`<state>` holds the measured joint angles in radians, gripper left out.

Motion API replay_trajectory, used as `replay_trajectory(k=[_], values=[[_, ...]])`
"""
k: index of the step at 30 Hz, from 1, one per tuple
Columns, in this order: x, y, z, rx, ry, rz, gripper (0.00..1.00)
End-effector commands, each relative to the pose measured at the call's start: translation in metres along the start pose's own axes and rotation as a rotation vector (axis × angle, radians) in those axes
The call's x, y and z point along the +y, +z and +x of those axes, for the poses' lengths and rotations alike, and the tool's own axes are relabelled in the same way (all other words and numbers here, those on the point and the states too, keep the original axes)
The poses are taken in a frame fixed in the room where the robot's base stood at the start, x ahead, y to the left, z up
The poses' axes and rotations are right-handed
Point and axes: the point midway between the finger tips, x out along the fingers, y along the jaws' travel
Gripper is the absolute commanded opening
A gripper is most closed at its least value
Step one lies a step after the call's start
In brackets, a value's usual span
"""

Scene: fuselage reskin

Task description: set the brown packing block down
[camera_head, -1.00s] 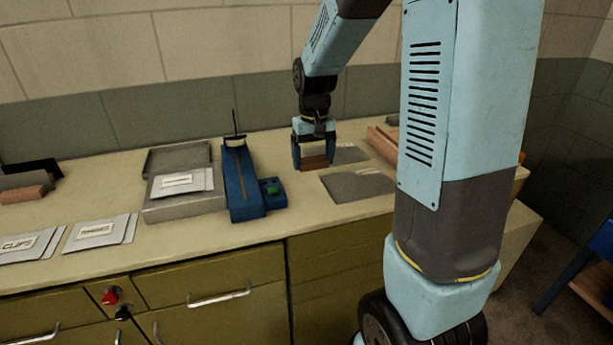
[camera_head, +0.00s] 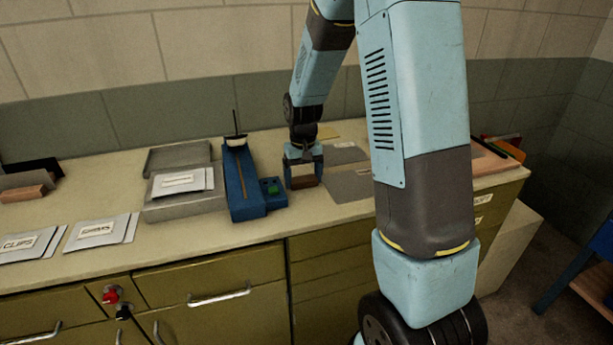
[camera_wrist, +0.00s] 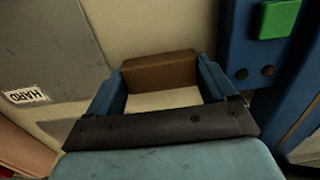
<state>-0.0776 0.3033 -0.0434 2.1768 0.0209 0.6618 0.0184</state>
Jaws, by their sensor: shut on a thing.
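The brown packing block (camera_head: 303,182) is between the fingers of my gripper (camera_head: 303,165), low over the bench top just right of the blue device. In the wrist view the block (camera_wrist: 160,73) spans the gap between the two blue fingertips of my gripper (camera_wrist: 162,76). My gripper is shut on it. The pale bench surface shows below and beyond the block. I cannot tell whether its underside touches the bench.
The blue device (camera_head: 241,185) with a green button (camera_head: 272,188) stands close at left. A grey box (camera_head: 185,207) and labelled packets (camera_head: 100,232) are farther left.

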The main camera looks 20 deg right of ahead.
Motion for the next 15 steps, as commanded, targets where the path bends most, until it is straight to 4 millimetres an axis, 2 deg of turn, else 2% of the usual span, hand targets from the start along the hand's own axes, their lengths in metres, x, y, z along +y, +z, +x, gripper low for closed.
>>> replay_trajectory(k=[7,8,12,15], values=[[0.0002,0.0001,0.0019,0.000,0.000,0.000,0.54],[0.0002,0.0001,0.0018,0.000,0.000,0.000,0.86],[0.0003,0.0001,0.0016,0.000,0.000,0.000,0.99],[0.0004,0.0001,0.0015,0.000,0.000,0.001,1.00]])
